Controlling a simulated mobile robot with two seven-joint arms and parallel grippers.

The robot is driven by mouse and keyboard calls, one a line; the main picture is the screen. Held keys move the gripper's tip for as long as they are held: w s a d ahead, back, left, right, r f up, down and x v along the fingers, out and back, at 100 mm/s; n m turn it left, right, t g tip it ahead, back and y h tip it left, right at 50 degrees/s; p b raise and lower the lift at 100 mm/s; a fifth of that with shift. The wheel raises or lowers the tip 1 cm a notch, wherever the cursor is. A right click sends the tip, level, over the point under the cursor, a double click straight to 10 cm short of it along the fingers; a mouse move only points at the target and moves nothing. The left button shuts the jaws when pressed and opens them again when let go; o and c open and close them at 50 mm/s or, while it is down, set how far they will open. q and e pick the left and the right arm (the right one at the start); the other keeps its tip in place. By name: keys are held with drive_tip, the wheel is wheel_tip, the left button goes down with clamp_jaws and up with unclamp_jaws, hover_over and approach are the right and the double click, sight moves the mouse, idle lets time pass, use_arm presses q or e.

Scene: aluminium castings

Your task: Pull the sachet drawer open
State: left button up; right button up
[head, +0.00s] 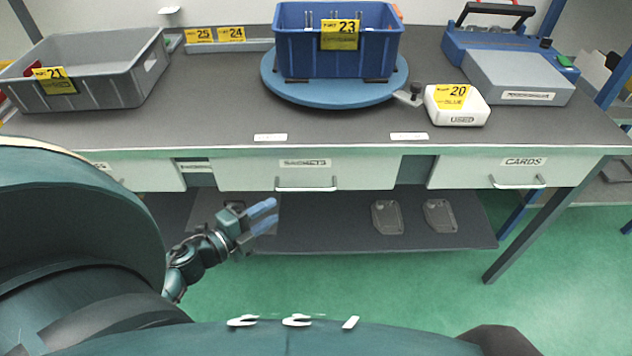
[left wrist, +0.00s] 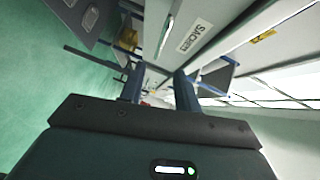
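The sachet drawer (head: 365,174) is the pale middle drawer under the bench top, labelled SACHETS. Its front looks closed, in line with its neighbours. Its bar handle (head: 306,188) is on the lower part of the front. In the left wrist view the drawer front (left wrist: 222,30) appears turned on its side, with the handle (left wrist: 166,38) ahead of the fingers. My left gripper (head: 276,213) is open and empty, below and left of the handle and apart from it. Its two fingers (left wrist: 159,82) also show spread in the left wrist view. My right gripper is not in view.
The cards drawer (head: 480,172) is to the right, another drawer (head: 145,176) to the left. A lower shelf (head: 330,228) holds flat grey parts. On the bench stand a grey bin (head: 115,85), a blue crate (head: 290,52) on a turntable (head: 330,99) and a white box (head: 475,108).

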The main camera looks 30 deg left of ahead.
sight(304, 191)
use_arm(q)
drive_tip(key=x, duration=1.2)
drive_tip(key=shift+w, duration=0.15)
clamp_jaws()
